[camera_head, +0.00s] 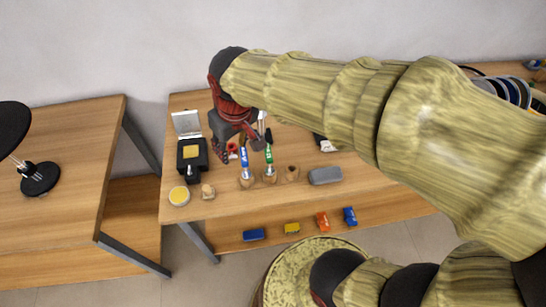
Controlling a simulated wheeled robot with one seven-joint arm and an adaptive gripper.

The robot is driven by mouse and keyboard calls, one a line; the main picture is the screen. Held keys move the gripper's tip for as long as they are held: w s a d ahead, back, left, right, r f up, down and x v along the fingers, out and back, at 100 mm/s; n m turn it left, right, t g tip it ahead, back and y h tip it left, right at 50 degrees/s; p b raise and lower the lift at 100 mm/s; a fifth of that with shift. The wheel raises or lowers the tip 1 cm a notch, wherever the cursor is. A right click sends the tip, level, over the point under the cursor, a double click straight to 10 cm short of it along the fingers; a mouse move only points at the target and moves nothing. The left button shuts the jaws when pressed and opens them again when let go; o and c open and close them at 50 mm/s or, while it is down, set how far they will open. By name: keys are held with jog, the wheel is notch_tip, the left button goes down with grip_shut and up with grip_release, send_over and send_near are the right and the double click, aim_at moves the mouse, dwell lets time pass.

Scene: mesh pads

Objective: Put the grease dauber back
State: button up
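My gripper (241,148) hangs over the left part of the desk, dark with red parts. Its two fingers look spread apart, and I see nothing clearly held between them. A blue-marked tool (245,160) stands upright in a small wooden holder just below the gripper. A green-marked tool (269,156) stands in a similar holder to its right. A third wooden holder (292,174) further right shows no tool in it. A pale upright piece (262,121) shows behind the right finger. I cannot tell which of these is the grease dauber.
Left on the desk (400,186) are an open black case (192,155), a yellow-topped tin (179,196) and a small wooden piece (208,191). A grey case (325,175) lies right of the holders. Small coloured blocks (322,222) sit lower down. My arm covers the right side.

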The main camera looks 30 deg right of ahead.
jog(key=s+d+r+m+t, duration=0.1)
jog(key=s+d+r, duration=0.1)
jog(key=s, duration=0.3)
jog(key=s+d+r+m+t, duration=0.1)
jog(key=s+d+r, duration=0.1)
jog(key=s, duration=0.4)
jog(key=shift+s+d+r+t, duration=0.2)
jog(key=shift+d+r+t, duration=0.15)
jog(key=shift+d, duration=0.3)
